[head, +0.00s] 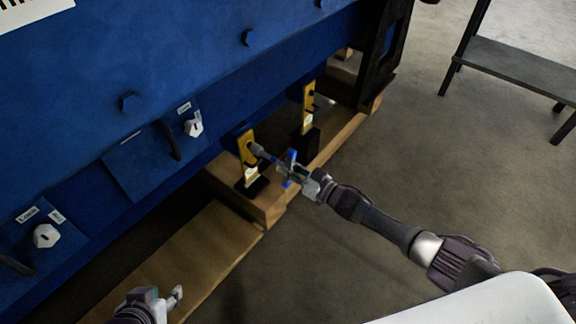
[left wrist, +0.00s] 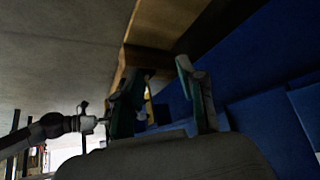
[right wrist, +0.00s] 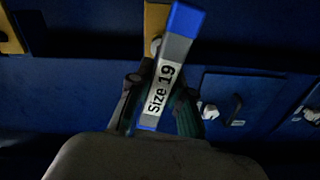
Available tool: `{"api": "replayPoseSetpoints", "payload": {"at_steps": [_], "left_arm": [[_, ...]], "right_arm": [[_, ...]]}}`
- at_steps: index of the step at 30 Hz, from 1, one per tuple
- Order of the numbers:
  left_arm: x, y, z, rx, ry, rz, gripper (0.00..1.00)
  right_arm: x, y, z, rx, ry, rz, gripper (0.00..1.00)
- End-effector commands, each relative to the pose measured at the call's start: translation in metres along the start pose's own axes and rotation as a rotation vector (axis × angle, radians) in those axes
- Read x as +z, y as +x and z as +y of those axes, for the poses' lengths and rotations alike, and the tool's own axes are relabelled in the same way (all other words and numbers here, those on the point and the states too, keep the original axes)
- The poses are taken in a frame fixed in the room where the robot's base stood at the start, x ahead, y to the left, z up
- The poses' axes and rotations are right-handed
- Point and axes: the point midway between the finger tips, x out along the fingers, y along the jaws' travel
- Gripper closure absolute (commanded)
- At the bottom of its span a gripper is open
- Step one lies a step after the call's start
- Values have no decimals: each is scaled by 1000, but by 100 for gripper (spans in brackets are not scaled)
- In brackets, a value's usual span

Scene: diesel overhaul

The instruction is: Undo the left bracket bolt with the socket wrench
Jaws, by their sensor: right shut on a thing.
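The left bracket (head: 246,147) is a yellow plate low on the blue engine's side; part of it shows behind the wrench in the right wrist view (right wrist: 155,16). The socket wrench (right wrist: 172,65) is grey and blue, labelled "Size 19". My right gripper (head: 308,182) is shut on it. The wrench's socket end (head: 257,150) is at the left bracket's upper part; the bolt is hidden, and I cannot tell whether the socket sits on it. My left gripper (head: 163,300) is low in the head view. Its fingers are apart and empty in the left wrist view (left wrist: 165,90).
A second yellow bracket (head: 308,103) stands to the right. Wooden beams (head: 190,255) lie under and before the engine (head: 110,75). White knobs (head: 46,235) and black handles sit on its panels. A dark table (head: 520,70) stands at the upper right. Floor between is clear.

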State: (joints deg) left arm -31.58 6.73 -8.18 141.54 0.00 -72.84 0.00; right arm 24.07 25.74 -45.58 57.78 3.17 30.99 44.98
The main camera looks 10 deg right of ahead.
Motion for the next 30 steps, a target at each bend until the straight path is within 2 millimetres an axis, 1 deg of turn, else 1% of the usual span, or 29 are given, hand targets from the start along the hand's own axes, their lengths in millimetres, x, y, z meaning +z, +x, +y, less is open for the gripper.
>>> {"api": "replayPoseSetpoints", "payload": {"at_steps": [3, 9, 14, 18, 22, 30], "left_arm": [[8, -3, -1, -3, -1, -42, 60], [14, -4, -2, -4, -2, -69, 60], [12, -3, -2, -4, -2, -60, 60], [7, -1, -1, -2, -1, -33, 60], [3, -1, 0, -1, 0, -16, 60], [2, -1, 0, 0, 0, -10, 60]], "right_arm": [[-2, 0, 0, -2, 148, 2, 100], [-2, 0, 0, -2, 397, 2, 100], [-1, 0, 0, -3, 595, 1, 100], [-1, 1, 0, -3, 746, 2, 100], [-1, 1, 0, -3, 815, 3, 100], [-1, 0, 0, -3, 822, 3, 100]]}}
